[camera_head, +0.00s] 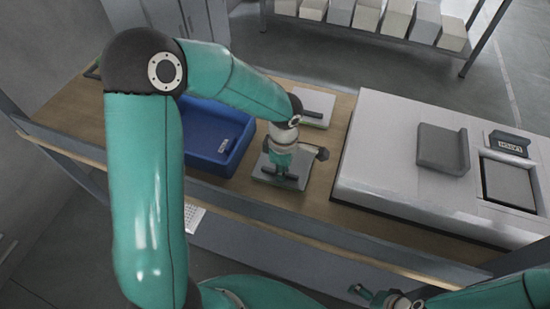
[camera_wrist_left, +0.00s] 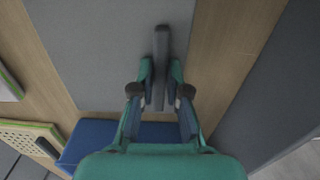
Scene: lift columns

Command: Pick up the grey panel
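The grey panel (camera_head: 262,172) lies flat on the wooden bench, right of the blue bin, with a raised bar handle. In the left wrist view the panel (camera_wrist_left: 90,45) fills the upper middle and its handle (camera_wrist_left: 161,45) runs away from me. My left gripper (camera_head: 283,160) is low over the panel. In the wrist view its fingers (camera_wrist_left: 161,72) stand on either side of the handle, with narrow gaps showing, so it looks open around it. My right gripper (camera_head: 378,298) is at the bottom edge, away from the panel; its finger opening is unclear.
The blue bin (camera_head: 205,140) with a label stands left of the panel. A lighter plate (camera_head: 318,104) with a dark handle lies behind. A white machine (camera_head: 390,150) stands to the right, carrying a grey angled piece (camera_head: 440,148). A rack with several boxes (camera_head: 397,20) is at the back.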

